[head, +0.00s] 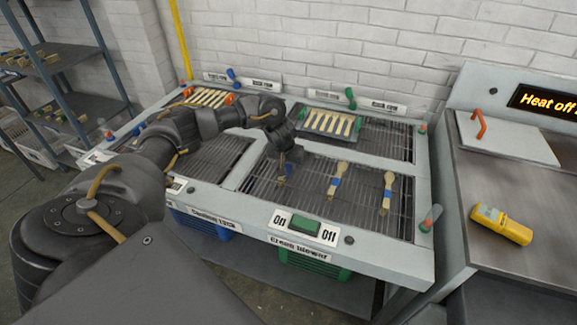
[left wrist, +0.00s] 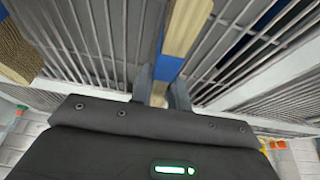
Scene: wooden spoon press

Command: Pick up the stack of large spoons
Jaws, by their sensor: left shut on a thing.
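My left gripper (head: 287,170) reaches down over the right-hand wire rack (head: 312,185). It is shut on a stack of wooden spoons with a blue band, mostly hidden by the gripper in the head view. In the left wrist view the banded stack (left wrist: 186,28) lies between the two fingers (left wrist: 160,88), over the rack bars. Two other wooden stacks with blue bands, one in the middle (head: 336,180) and one at the right (head: 387,190), lie on the same rack. I cannot tell whether the held stack is clear of the bars.
A tray of light wooden pieces (head: 330,123) stands at the back of the right rack, and another (head: 208,97) at the back left. A green-button switch panel (head: 305,227) is on the front edge. A yellow device (head: 502,224) lies on the metal counter at right.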

